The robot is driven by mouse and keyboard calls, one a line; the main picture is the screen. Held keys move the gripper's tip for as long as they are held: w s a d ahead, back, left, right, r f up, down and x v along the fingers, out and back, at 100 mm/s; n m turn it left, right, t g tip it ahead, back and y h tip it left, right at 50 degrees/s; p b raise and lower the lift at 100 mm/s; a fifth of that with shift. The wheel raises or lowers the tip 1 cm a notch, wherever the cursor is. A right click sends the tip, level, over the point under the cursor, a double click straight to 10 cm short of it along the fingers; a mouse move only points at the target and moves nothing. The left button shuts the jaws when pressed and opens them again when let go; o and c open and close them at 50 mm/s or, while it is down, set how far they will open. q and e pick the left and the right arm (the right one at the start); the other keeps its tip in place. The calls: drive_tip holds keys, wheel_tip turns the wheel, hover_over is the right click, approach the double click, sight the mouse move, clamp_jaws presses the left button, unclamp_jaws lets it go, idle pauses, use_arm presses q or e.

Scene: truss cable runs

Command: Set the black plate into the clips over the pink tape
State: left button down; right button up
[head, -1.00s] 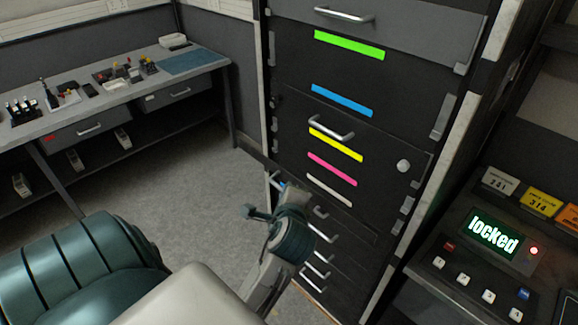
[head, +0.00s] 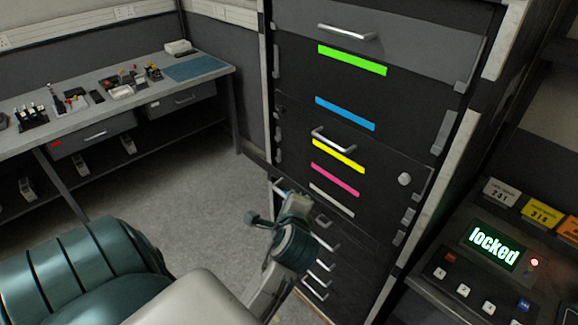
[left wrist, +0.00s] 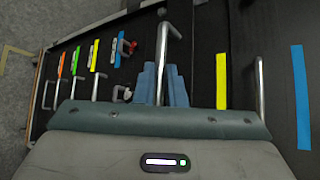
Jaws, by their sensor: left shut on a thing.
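My left gripper (head: 288,195) is at the lower left of the black rack (head: 405,140). In the left wrist view its pale blue fingers (left wrist: 162,84) are shut on the metal handle (left wrist: 168,45) of the black plate. The pink tape (head: 335,180) is on the rack front, above the white tape (head: 332,200) and below the yellow tape (head: 339,156). I cannot see pink in the left wrist view. The clips cannot be told apart. My right gripper is not in view.
A handle (head: 333,138) sits just above the yellow tape. Blue tape (head: 345,113) and green tape (head: 352,60) are higher up. A console (head: 492,245) at right reads "locked". A workbench (head: 60,122) with tools stands at left, with clear floor between.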

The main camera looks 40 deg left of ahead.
use_arm(q)
drive_tip(key=s+p, duration=0.2)
drive_tip(key=s, duration=0.5)
drive_tip(key=shift+a, duration=0.3)
idle(0.5)
idle(0.4)
drive_tip(key=p, duration=0.3)
drive_tip(key=shift+g, duration=0.3)
idle(0.4)
